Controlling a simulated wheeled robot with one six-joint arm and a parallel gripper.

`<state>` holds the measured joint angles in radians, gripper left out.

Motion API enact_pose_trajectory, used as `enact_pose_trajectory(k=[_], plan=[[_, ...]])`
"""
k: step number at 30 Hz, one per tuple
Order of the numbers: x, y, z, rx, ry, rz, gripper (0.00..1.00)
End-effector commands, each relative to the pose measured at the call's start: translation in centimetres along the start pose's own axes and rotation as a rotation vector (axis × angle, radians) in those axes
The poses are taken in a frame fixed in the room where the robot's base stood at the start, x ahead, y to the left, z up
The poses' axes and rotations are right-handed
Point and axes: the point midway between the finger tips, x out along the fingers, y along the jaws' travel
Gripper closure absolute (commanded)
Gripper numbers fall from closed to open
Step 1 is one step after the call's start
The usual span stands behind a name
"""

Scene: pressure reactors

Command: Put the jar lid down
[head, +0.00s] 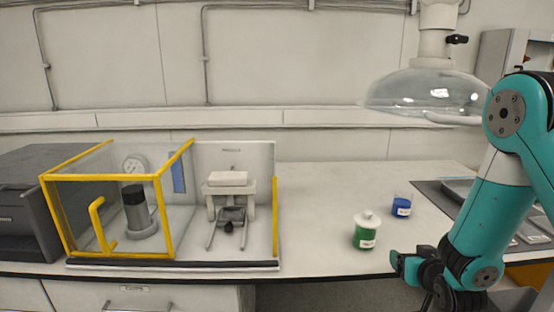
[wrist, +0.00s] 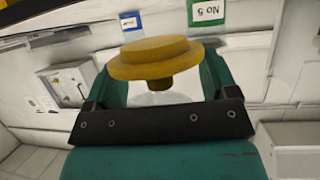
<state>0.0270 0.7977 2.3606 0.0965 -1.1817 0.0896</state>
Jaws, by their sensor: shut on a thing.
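In the wrist view, my gripper (wrist: 158,70) is shut on an ochre-yellow round lid (wrist: 154,58) with a flat disc and a short stub, held between its teal fingers. In the head view, my gripper (head: 404,264) is low at the right, by the bench's front edge, to the right of a small jar. The held lid cannot be made out there. The jar (head: 365,233) has green contents, a white label and a pale, knobbed top, and stands upright on the bench.
A beaker of blue liquid (head: 401,207) stands behind the jar. A yellow-framed clear enclosure (head: 160,215) with equipment is at the left. A glass hood (head: 430,90) hangs at the upper right. The white bench (head: 325,215) is bare between enclosure and jar.

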Motion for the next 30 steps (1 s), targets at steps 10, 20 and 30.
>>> enact_pose_trajectory(k=[10, 20, 30], plan=[[-0.2, -2.5, 9.7, -0.011, 0.008, -0.064, 0.43], [-4.0, -2.2, 10.1, -0.011, 0.01, -0.062, 0.43], [-4.3, -2.2, 10.0, -0.01, 0.012, -0.061, 0.43]])
